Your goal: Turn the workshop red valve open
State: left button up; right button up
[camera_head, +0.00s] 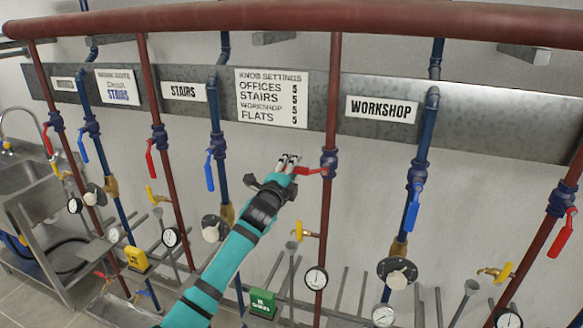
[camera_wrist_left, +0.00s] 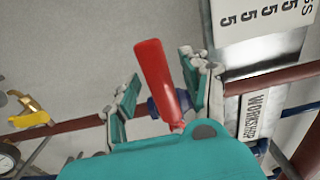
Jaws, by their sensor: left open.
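The red workshop valve handle (camera_head: 309,171) sticks out to the left, roughly crosswise to its vertical red pipe (camera_head: 325,226), just left of the WORKSHOP sign (camera_head: 381,109). Its blue valve body (camera_head: 329,162) sits on the pipe. My left gripper (camera_head: 288,163) is at the handle's free end. In the left wrist view the red handle (camera_wrist_left: 158,80) lies between the two spread fingers of my left gripper (camera_wrist_left: 160,70), with gaps visible on both sides. Contact cannot be told. My right gripper is in neither view.
A blue workshop valve handle (camera_head: 413,207) hangs on the blue pipe to the right. Another red handle (camera_head: 562,233) is at far right. A yellow tap (camera_head: 304,231) and a gauge (camera_head: 316,277) sit below the valve. A thick red pipe (camera_head: 300,18) crosses above.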

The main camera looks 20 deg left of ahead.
pick_arm(q)
jog(key=shift+w, duration=0.1)
jog(key=shift+c, duration=0.4)
grip_shut()
